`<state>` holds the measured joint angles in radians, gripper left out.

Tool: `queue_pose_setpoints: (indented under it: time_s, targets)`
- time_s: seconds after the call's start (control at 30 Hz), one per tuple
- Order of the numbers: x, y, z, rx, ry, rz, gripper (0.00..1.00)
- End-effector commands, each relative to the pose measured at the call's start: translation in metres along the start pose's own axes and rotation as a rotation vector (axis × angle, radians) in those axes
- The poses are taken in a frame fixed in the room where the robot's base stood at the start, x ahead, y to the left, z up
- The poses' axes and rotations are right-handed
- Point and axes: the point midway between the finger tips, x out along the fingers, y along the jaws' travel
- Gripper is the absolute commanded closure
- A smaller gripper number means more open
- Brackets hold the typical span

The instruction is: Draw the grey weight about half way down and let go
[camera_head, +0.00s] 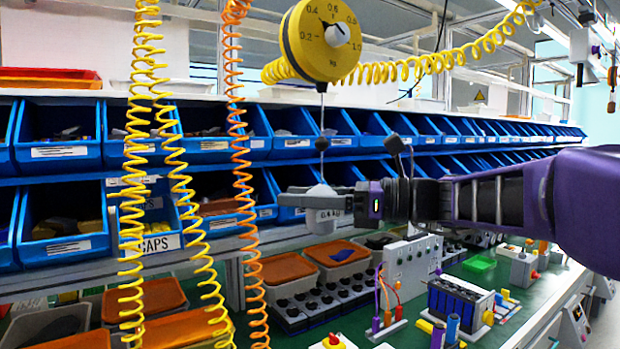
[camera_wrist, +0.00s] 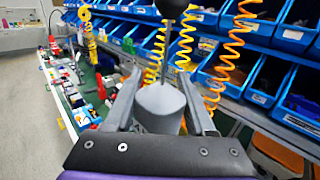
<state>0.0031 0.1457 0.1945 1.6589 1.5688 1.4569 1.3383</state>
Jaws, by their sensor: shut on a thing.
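The grey weight (camera_head: 322,208), marked with a kg label, hangs on a thin cord below a round yellow dial scale (camera_head: 321,40). A small dark ball sits on the cord above the weight. My gripper (camera_head: 318,200) comes in from the right and is shut on the weight, at about the height of the lower bin row. In the wrist view the weight (camera_wrist: 160,106) sits between the two fingers of my gripper (camera_wrist: 158,100), with the cord rising from its top. The cord looks straight and close to vertical in the head view.
Yellow coiled hoses (camera_head: 140,180) and an orange one (camera_head: 240,180) hang to the left. Blue bins (camera_head: 60,140) line the rack behind. Below is a green bench with grey tubs (camera_head: 335,258), a white panel box (camera_head: 410,262) and a battery block (camera_head: 460,302).

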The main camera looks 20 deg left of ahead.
Motion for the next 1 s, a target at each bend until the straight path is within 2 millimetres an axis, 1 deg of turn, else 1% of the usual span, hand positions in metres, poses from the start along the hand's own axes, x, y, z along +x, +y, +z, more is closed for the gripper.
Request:
queue_pose_setpoints:
  time_s: [0.2, 0.23, 0.3, 0.4, 0.83, 0.93, 1.0]
  targets:
    - [0.0, 0.0, 0.0, 0.0, 0.001, 0.0, 1.0]
    - [0.0, 0.0, 0.0, 0.0, 0.001, 0.0, 0.43]
    - [0.0, 0.0, 0.0, 0.0, 0.001, -0.001, 0.31]
    - [0.0, 0.0, 0.001, 0.0, 0.001, 0.0, 0.15]
    - [-0.001, 0.0, 0.001, 0.0, 0.0, -0.001, 0.15]
    - [-0.008, -0.001, 0.001, 0.0, 0.0, -0.003, 0.15]
    - [-0.018, -0.001, 0.002, 0.0, 0.0, -0.003, 0.15]
